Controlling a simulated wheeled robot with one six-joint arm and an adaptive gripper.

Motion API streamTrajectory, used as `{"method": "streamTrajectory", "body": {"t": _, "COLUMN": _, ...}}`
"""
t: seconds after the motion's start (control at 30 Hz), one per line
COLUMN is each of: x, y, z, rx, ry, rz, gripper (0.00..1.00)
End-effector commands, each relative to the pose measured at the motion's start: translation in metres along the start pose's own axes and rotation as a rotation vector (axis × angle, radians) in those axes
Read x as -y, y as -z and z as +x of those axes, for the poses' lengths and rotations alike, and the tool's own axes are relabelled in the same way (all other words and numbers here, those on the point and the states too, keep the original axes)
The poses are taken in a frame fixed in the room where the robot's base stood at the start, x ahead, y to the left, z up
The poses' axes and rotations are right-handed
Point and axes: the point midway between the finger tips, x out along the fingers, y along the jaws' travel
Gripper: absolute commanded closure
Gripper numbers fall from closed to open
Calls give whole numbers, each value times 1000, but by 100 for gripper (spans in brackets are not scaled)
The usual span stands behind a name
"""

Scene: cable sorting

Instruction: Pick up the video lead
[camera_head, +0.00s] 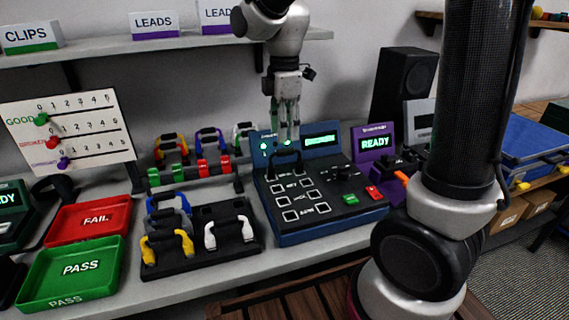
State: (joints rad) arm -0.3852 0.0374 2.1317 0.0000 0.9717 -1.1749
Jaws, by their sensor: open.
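Several handle-shaped leads are in view, and I cannot tell which is the video lead. On the black rack (205,258), a yellow lead (166,243), a white lead (228,232) and a blue lead (169,203) stand. A dark lead (285,156) stands at the back of the blue tester (330,225), just below my gripper. My gripper (287,137) points down over the tester's back edge, open, with nothing visible between its fingers. Whether it touches the dark lead is unclear.
A red FAIL tray (127,211) and green PASS tray (113,252) lie at left. A purple READY unit (374,143) and black speaker (402,84) stand right of the tester.

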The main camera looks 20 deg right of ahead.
Motion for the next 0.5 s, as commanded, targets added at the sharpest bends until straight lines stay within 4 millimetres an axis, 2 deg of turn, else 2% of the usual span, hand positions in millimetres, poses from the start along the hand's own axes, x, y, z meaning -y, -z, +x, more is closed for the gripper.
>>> {"method": "streamTrajectory", "body": {"t": 0.27, "x": 1, "y": -1, "z": 31, "rx": 2, "ry": 4, "rz": -12, "gripper": 59}}
{"method": "streamTrajectory", "body": {"t": 0.5, "x": 0, "y": -3, "z": 68, "rx": 2, "ry": 5, "rz": -11, "gripper": 59}}
